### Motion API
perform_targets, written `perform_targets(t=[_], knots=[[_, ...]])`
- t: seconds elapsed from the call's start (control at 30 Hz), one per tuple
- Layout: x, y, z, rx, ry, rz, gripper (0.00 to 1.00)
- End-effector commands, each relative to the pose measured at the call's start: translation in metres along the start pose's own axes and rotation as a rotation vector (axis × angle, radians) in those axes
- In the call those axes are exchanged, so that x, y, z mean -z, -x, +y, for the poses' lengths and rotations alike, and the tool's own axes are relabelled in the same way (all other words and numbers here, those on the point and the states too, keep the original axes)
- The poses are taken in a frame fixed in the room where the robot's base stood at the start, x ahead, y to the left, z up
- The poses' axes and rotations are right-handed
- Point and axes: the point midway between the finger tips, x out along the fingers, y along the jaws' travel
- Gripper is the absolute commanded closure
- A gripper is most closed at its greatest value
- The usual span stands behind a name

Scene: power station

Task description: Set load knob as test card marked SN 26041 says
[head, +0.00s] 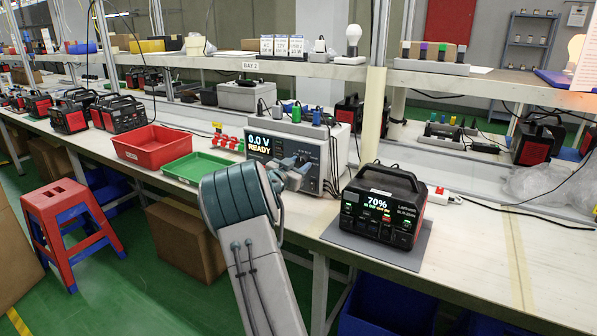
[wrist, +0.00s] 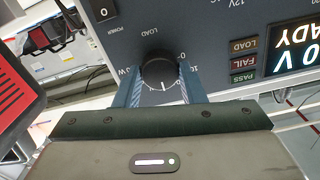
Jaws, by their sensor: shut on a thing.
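My gripper (head: 297,166) is at the front of the grey tester (head: 338,150), whose screen (head: 259,144) reads 0.0 V READY. In the wrist view my gripper's two fingers are shut on the black load knob (wrist: 159,70), one on each side. The knob's white pointer line points down in that picture. The word LOAD and parts of the scale markings show around it; the fingers hide some. In the head view my gripper hides the knob. No card with a readable SN 26041 shows.
A black power station (head: 380,205) showing 70% stands on a grey mat right of the tester. Red (head: 150,146) and green (head: 197,168) trays lie to the left. A shelf (head: 330,69) runs above the tester. A red stool (head: 68,225) stands on the floor at left.

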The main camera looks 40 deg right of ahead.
Motion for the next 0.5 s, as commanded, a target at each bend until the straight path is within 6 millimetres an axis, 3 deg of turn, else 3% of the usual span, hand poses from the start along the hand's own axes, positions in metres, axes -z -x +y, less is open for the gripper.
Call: perform_targets(t=[0.5], knots=[[-0.0055,-0.0001,0.0018,-0.002,-0.492,-0.002,0.86]])
